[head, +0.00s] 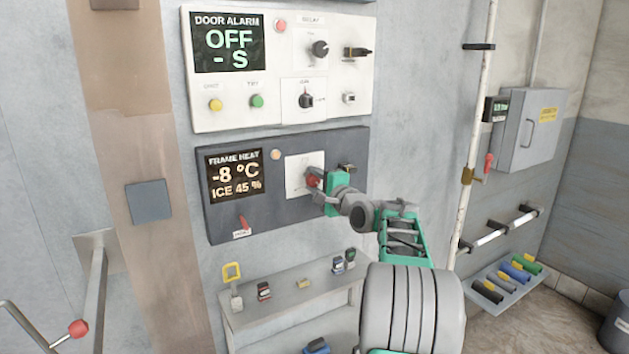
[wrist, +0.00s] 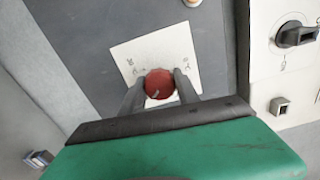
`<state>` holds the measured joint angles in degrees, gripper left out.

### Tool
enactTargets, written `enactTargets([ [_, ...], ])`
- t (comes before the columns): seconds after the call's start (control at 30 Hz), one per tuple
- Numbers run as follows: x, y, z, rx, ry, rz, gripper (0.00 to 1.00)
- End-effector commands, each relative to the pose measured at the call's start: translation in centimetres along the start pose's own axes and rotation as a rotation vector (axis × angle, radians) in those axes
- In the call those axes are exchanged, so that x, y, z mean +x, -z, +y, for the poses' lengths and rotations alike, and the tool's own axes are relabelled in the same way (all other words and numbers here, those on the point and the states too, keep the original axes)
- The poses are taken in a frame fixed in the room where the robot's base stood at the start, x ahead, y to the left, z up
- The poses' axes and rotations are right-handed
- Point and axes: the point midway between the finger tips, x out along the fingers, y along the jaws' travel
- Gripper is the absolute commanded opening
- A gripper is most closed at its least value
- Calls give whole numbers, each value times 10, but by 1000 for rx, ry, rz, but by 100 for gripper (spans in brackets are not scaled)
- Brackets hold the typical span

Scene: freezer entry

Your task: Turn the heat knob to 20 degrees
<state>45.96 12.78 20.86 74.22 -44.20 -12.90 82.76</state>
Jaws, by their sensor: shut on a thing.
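The heat knob is a round red knob (wrist: 160,84) on a white square plate (wrist: 192,62); in the wrist view it has a small pale mark on its face. My gripper (wrist: 160,88) has one finger on each side of the knob and is shut on it. In the head view my gripper (head: 316,190) reaches the dark frame heat panel (head: 290,218) from the right and partly covers the red knob (head: 313,181). The panel's display (head: 236,175) reads "FRAME HEAT", -8 °C and ICE 45 %.
Above is the white door alarm panel (head: 230,118) with black knobs and coloured buttons; its display reads OFF - S. A shelf (head: 270,312) with small items lies below. A pipe (head: 480,120) stands at right.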

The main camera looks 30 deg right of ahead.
Motion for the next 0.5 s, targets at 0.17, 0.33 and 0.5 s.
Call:
enactTargets([
  [0.17, 0, 0, 0, -2, 1, 1, 0],
  [0.33, 0, 0, 0, -2, 1, 0, 52],
  [0.5, 0, 0, 0, -2, 0, 0, 59],
])
